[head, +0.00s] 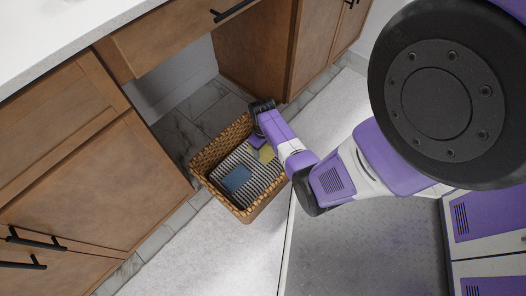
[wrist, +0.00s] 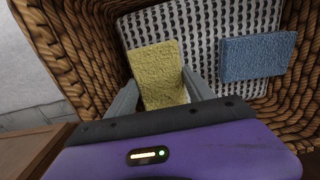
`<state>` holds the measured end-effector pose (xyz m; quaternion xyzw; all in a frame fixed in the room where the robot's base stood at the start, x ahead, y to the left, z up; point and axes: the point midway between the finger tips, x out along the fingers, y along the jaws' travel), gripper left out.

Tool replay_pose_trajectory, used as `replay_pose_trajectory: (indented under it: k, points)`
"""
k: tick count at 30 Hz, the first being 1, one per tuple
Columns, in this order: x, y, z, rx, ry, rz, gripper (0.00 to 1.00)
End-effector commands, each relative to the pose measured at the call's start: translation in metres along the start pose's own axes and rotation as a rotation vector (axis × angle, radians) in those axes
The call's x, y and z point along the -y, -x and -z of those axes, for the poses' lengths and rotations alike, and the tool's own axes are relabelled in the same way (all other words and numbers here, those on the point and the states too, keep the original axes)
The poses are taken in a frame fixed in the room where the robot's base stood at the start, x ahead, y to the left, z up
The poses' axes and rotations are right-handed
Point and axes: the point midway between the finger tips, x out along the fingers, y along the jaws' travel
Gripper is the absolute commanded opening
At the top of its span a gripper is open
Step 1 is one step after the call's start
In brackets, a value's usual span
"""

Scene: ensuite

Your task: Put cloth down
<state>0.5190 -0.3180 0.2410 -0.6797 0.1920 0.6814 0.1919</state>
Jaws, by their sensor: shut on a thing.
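My gripper (wrist: 160,80) reaches down into a wicker basket (wrist: 72,48) and is shut on a yellow cloth (wrist: 157,72), a flat, thick, rough-textured piece between its two fingers. In the head view the yellow cloth (head: 266,153) shows as a small patch beside my gripper, inside the basket (head: 252,211) near its far right side. It is over the basket's black-and-white patterned lining (wrist: 204,22). I cannot tell whether it touches the lining. The lower end of the cloth is partly hidden by my gripper's body.
A blue cloth (wrist: 257,57) lies in the basket to the right of the yellow one; it also shows in the head view (head: 237,179). The basket stands on the floor before an open recess between wooden cabinets (head: 75,150). A pale rug (head: 185,255) lies nearby.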

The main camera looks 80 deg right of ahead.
Motion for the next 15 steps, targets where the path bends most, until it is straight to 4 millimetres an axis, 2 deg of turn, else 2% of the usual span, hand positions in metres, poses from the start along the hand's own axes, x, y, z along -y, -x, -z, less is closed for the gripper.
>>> replay_pose_trajectory:
  k: [1, 3, 14, 15]
  points:
    - [0.0000, -0.0116, -0.0001, 0.001, 0.000, 0.000, 0.29]
    - [0.0000, -0.0156, 0.0000, 0.001, 0.000, 0.000, 0.29]
    - [0.0001, -0.0177, 0.0001, 0.000, 0.000, 0.000, 0.29]
    - [0.0000, -0.0173, 0.0000, 0.000, 0.000, 0.000, 0.65]
